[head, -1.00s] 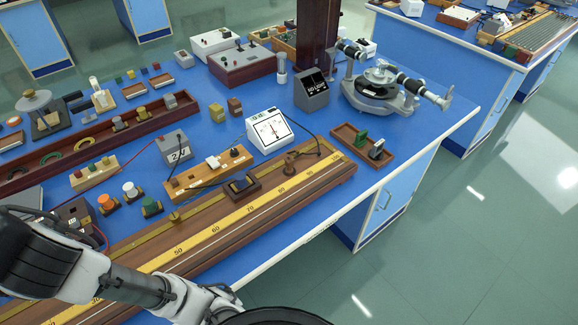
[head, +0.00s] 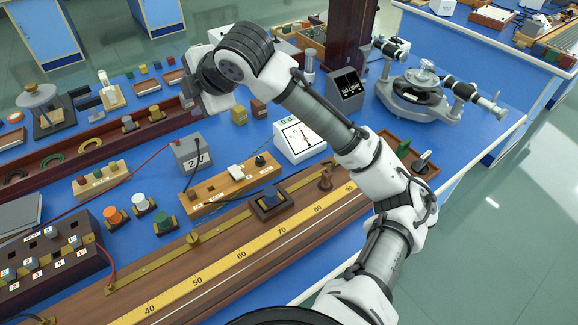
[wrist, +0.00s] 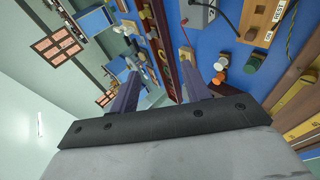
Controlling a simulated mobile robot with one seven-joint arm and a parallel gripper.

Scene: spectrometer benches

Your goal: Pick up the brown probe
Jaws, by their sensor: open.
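A small brown upright piece (head: 325,180), which I take to be the brown probe, stands on the long wooden scale board (head: 240,262) near its far right end. I cannot make it out for sure in the wrist view. My gripper (wrist: 158,88) is open, with two dark fingers apart and nothing seen between them. In the head view my gripper (head: 193,92) is raised over the back left of the bench, well left of the probe and apart from it. Its fingertips are mostly hidden there.
A white meter (head: 299,138), a wooden terminal block (head: 222,190) and a dark slider (head: 269,202) stand close to the probe. A brown tray (head: 405,150) lies right of it. A dark post (head: 350,40) and a spectrometer (head: 418,95) stand behind.

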